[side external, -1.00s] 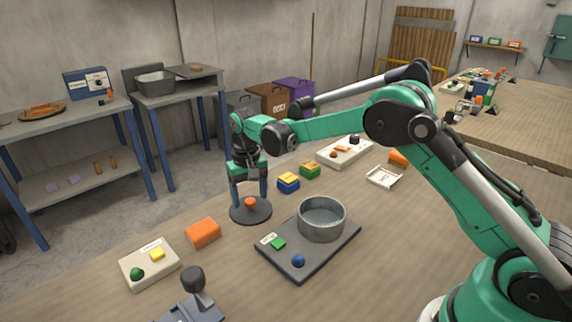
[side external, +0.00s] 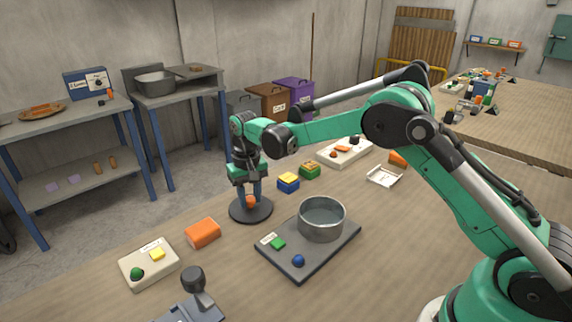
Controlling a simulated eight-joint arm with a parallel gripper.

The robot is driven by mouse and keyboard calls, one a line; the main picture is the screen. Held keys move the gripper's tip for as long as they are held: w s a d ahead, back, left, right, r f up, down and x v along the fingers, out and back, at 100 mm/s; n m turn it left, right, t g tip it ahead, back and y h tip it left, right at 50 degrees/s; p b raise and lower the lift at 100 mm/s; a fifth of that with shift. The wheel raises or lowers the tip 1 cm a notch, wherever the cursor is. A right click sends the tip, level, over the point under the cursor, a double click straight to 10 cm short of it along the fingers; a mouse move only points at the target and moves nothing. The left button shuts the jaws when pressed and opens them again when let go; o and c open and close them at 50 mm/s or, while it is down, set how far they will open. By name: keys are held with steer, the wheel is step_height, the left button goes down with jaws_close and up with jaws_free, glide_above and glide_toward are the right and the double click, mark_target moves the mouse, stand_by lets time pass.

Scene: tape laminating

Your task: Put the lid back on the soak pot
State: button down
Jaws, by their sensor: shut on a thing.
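The soak pot (side external: 322,222) is a grey round open pot standing at the back of a dark base plate (side external: 300,262). Its top is uncovered and its inside shows. The lid (side external: 240,214) is a dark round disc with an orange knob (side external: 251,202). It lies to the left of the pot, on or very close to the table; I cannot tell if it touches. My gripper (side external: 250,197) points down over the lid, with its fingers shut on the knob.
An orange block (side external: 203,233) is in front of the lid. Blue-yellow (side external: 288,183) and green (side external: 309,171) blocks stand behind it. A black-knobbed lever (side external: 193,280) is at the front.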

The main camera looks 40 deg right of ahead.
mark_target(250, 198)
step_height(250, 198, up, 8)
steer(key=shift+r, duration=0.1)
steer(key=s+d+r, duration=0.2)
steer(key=s+d, duration=0.1)
steer(key=s, duration=0.5)
steer(key=s+d+r, duration=0.2)
steer(key=s+d, duration=0.1)
steer(key=s, duration=0.4)
steer(key=shift+f, duration=3.15)
steer(key=shift+f, duration=0.2)
jaws_free()
